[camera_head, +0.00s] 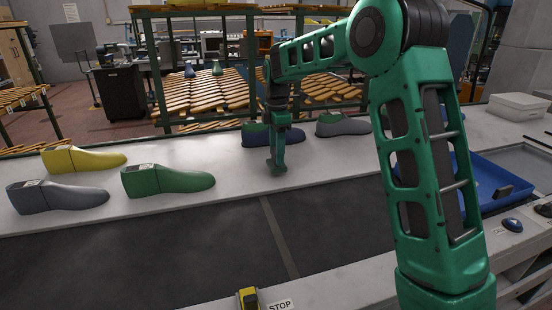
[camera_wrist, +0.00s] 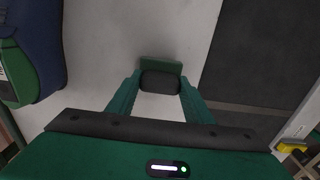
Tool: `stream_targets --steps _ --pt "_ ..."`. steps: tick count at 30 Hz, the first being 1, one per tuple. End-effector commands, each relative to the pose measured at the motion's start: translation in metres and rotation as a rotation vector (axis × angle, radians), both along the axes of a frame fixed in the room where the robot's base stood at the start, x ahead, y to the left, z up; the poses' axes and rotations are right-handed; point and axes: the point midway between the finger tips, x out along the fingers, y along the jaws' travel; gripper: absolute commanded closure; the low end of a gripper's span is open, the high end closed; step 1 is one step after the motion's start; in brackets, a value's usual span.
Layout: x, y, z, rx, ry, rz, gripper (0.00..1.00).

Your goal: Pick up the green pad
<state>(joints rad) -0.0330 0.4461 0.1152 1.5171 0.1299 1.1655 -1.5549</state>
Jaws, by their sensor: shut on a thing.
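The green pad (camera_wrist: 175,67) shows in the wrist view as a small green piece with a dark grey block against its near side, between my fingertips. My gripper (camera_wrist: 160,85) is shut on it, pointing down. In the head view, my gripper (camera_head: 278,168) is low over the white surface beside the dark belt. The pad cannot be told apart from the green fingers there. Whether the pad touches the surface is unclear.
A blue last (camera_head: 256,138) stands close behind my gripper, with a grey last (camera_head: 342,126) to its right. Green (camera_head: 168,181), yellow (camera_head: 82,159) and grey (camera_head: 57,198) lasts stand at left. A blue tray (camera_head: 490,168) is at right. The dark belt (camera_head: 150,257) is clear.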

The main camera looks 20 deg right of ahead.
Motion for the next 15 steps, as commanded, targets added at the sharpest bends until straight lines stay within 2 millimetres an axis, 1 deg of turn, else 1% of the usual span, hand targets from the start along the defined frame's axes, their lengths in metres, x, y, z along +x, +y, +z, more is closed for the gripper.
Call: stream_targets --steps 3,4,9,15 --pt "0.001 0.000 0.022 0.000 -0.004 0.001 0.77" --pt "0.000 0.004 0.027 0.000 -0.004 0.003 0.77" --pt "-0.012 0.043 0.048 0.000 -0.003 0.005 0.77" --pt "-0.022 0.081 0.072 0.000 -0.002 0.003 0.77"
